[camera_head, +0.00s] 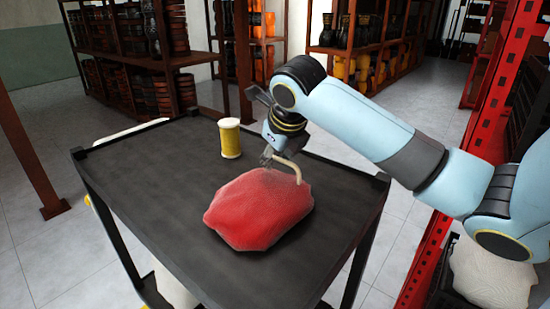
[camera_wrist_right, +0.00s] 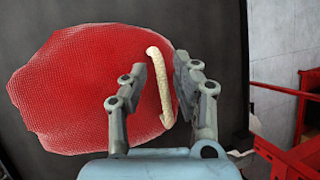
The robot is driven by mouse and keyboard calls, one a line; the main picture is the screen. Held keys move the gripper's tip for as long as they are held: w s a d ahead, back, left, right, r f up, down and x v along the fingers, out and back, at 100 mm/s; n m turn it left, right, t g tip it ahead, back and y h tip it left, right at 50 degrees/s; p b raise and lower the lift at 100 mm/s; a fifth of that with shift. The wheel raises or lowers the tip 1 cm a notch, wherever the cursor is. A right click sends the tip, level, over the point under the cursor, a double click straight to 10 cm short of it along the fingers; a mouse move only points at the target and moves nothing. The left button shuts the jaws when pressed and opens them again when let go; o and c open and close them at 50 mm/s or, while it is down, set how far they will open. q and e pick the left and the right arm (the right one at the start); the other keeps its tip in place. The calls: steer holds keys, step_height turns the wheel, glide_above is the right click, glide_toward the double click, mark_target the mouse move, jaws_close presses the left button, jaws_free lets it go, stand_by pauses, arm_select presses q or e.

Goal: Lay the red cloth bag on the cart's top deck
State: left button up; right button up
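The red cloth bag (camera_head: 260,209) lies as a low, rounded lump on the dark top deck (camera_head: 150,185) of the cart. Its cream handle (camera_head: 293,168) arches up from the bag's far right side. My right gripper (camera_head: 269,156) is just above the bag, by the handle. In the right wrist view the bag (camera_wrist_right: 70,90) fills the left half. The handle (camera_wrist_right: 158,78) shows between the parted fingers of the gripper (camera_wrist_right: 162,68), with gaps visible, so the fingers are open. My left gripper is not in view.
A yellow spool with a pale top (camera_head: 230,140) stands on the deck behind the bag. The deck's left and front parts are clear. Shelves with drums (camera_head: 130,45) stand behind, and a red rack (camera_head: 495,110) stands at the right.

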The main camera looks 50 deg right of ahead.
steer(key=p+v, duration=0.1)
steer(key=v, duration=1)
steer(key=shift+s+a, duration=0.1)
steer(key=shift+s, duration=0.05)
